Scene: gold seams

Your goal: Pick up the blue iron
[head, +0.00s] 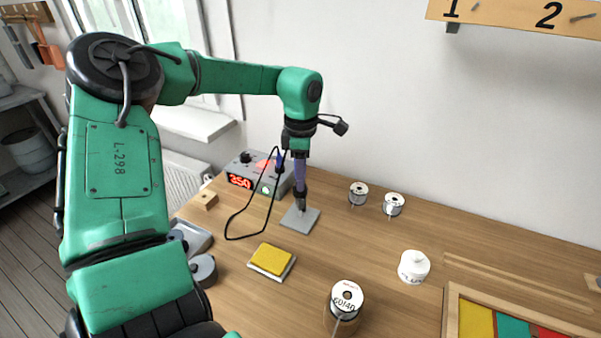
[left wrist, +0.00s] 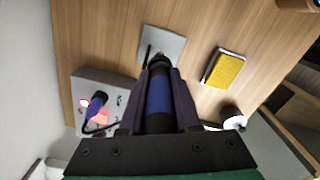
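The blue iron (left wrist: 158,103) stands between the two dark fingers of my left gripper (left wrist: 160,97). Its blue handle fills the gap, with no clear space on either side, so the gripper looks shut on it. In the head view the left gripper (head: 300,172) points straight down, and the fingers mostly hide the handle. The iron's dark lower end (head: 301,200) points down at a grey plate (head: 299,222) on the bench; I cannot tell whether it touches. My right gripper is not in view.
A grey station (head: 240,168) with a red 250 display stands behind left, a blue piece by it and a black cable looping forward. A yellow sponge (head: 271,259), several spools such as the front one (head: 346,298), and a white jar (head: 414,266) stand around. Bench between them is clear.

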